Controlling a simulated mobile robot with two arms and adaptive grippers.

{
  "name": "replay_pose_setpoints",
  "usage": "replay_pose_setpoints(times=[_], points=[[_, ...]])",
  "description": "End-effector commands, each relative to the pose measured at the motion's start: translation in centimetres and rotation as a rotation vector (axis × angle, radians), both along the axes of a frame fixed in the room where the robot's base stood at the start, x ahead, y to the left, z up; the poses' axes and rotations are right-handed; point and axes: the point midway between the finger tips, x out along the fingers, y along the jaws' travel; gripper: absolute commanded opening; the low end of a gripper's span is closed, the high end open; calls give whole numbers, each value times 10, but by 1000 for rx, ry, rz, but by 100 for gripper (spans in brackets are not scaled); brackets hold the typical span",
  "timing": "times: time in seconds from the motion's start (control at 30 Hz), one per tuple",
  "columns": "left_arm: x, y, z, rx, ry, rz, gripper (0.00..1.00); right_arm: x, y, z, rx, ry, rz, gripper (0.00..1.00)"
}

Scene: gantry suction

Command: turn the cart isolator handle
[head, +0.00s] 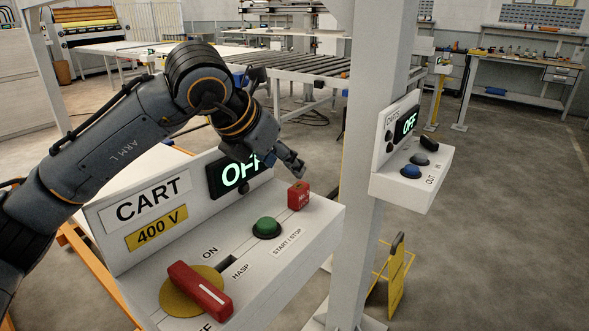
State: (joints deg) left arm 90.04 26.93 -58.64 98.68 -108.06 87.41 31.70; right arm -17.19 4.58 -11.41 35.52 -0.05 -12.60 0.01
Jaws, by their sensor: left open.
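The cart isolator handle (196,286) is a red bar on a yellow disc (180,303), on the sloping top of a white control box (307,227). The bar lies diagonally from upper left to lower right, between the ON label and a lower label cut off by the frame edge. The box carries a CART 400 V sign and a lit display (231,177), partly hidden by my arm, that reads OFF. My left gripper (280,125) is open and empty, above the far end of the box, well apart from the handle. My right gripper is out of view.
A green button (267,228) and a small red block (298,195) sit beyond the handle on the box. A grey post (366,150) with a second OFF panel (403,180) stands to the right. A yellow floor stand (398,278) is beside it. Open floor lies further right.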

Motion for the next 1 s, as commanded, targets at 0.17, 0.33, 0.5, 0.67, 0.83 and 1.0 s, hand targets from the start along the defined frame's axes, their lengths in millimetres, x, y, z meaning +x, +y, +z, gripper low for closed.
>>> replay_pose_setpoints(times=[0.17, 0.33, 0.5, 0.67, 0.83, 1.0], points=[[-5, 1, 2, 2, 0, -3, 50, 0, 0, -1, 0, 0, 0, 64], [-6, 0, 3, 1, -1, -4, 50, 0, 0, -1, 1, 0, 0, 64], [-6, 0, 3, 1, -1, -5, 47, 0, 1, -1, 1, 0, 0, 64], [-6, 0, 5, 1, -2, -6, 47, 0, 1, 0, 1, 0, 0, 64], [-6, 0, 14, 1, -2, -6, 47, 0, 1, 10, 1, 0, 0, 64], [-6, 0, 29, 1, -2, -6, 47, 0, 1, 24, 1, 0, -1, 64]])
